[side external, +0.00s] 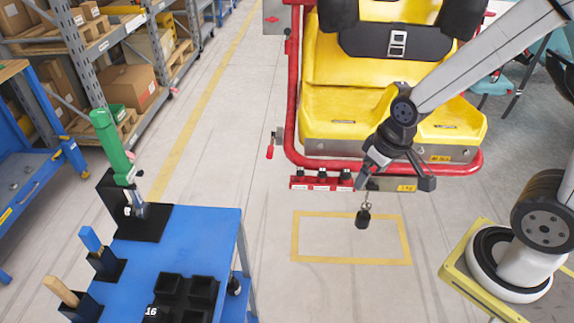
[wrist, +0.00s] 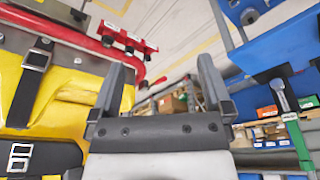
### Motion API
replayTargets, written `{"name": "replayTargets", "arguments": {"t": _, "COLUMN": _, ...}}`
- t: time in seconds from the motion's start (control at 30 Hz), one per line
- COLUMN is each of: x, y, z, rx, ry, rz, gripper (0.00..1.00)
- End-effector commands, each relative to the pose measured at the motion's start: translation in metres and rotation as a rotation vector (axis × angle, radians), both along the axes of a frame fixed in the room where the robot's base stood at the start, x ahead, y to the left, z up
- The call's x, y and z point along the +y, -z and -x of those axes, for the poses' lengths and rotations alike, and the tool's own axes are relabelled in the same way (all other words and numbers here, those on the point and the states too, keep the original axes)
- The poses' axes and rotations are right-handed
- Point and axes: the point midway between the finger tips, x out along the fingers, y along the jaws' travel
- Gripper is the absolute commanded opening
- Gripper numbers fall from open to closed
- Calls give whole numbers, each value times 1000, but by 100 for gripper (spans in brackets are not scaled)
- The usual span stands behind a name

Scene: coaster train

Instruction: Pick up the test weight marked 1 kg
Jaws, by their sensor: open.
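A small dark weight (side external: 362,219) hangs on a short chain or hook below the front of the yellow coaster car, above the taped floor. Another small dark weight-like piece (side external: 234,286) is at the right side of the blue bench. No 1 kg mark is readable on either. My gripper (side external: 397,172) is in front of the yellow seat, above and slightly right of the hanging weight. Its jaws are apart with nothing between them, as the wrist view (wrist: 163,75) also shows. Neither weight can be made out clearly in the wrist view.
The yellow seat (side external: 345,108) has a red tube frame (side external: 291,95) and a red strip with black knobs (side external: 320,184). The blue bench (side external: 205,238) bears a green-handled tool (side external: 112,145) and black blocks. Shelving stands at left. A taped rectangle (side external: 330,261) marks open floor.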

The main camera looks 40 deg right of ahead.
Motion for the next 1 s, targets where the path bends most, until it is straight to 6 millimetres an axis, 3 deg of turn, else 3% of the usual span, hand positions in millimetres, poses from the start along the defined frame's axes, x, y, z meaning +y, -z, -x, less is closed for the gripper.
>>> {"name": "replayTargets", "arguments": {"t": 0.27, "x": -5, "y": 5, "z": -2, "rx": 18, "ry": 9, "rz": 6, "gripper": 100}}
{"name": "replayTargets", "arguments": {"t": 0.47, "x": -22, "y": 23, "z": -6, "rx": 81, "ry": 31, "rz": 29, "gripper": 100}}
{"name": "replayTargets", "arguments": {"t": 1.0, "x": -100, "y": 114, "z": -8, "rx": 323, "ry": 117, "rz": 86, "gripper": 100}}
